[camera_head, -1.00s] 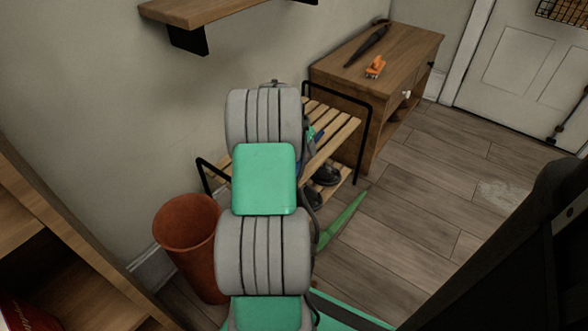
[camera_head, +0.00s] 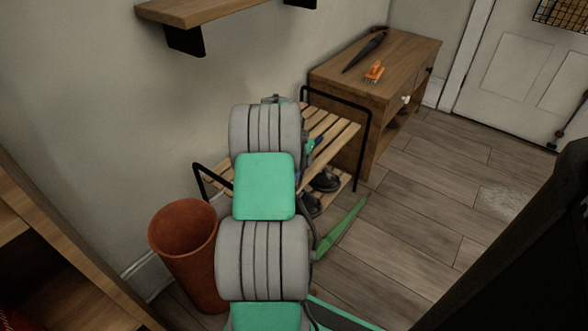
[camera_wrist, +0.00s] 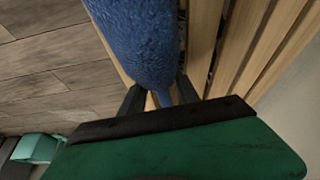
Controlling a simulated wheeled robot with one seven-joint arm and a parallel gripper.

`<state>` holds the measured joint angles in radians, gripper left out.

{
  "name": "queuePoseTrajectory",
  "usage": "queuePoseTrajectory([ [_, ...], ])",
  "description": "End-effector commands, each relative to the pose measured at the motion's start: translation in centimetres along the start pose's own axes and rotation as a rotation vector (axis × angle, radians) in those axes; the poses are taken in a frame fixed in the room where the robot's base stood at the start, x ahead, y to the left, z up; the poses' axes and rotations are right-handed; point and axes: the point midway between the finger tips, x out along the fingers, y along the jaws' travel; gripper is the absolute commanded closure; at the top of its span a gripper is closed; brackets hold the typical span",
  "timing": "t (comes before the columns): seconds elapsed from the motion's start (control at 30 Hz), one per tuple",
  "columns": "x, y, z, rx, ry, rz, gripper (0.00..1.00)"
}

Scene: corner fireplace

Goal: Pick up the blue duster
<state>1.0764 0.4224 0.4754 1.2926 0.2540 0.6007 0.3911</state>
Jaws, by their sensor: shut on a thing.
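In the head view my arm covers most of that spot on the bench (camera_head: 335,135), and the duster cannot be made out clearly.
Dark shoes (camera_head: 325,181) sit on the bench's lower shelf. A terracotta bin (camera_head: 183,255) stands left of my arm. A wooden cabinet (camera_head: 410,62) holds an orange tool (camera_head: 374,71) and a dark object (camera_head: 366,50). A wall shelf (camera_head: 215,10) hangs above. The floor (camera_head: 430,190) at right is clear.

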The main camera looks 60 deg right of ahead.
Motion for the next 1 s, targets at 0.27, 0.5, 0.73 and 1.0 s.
queuePoseTrajectory([
  [0.27, 0.0, 0.0, 0.0, 0.0, 0.0, 0.0, 1.0],
  [0.5, -0.1, 0.0, 0.0, 0.0, 0.001, 0.0, 1.0],
  [0.73, -1.9, 0.0, -0.8, 0.0, 0.001, -0.001, 1.0],
  [1.0, -9.5, 1.8, -0.1, 0.0, 0.003, -0.002, 1.0],
])
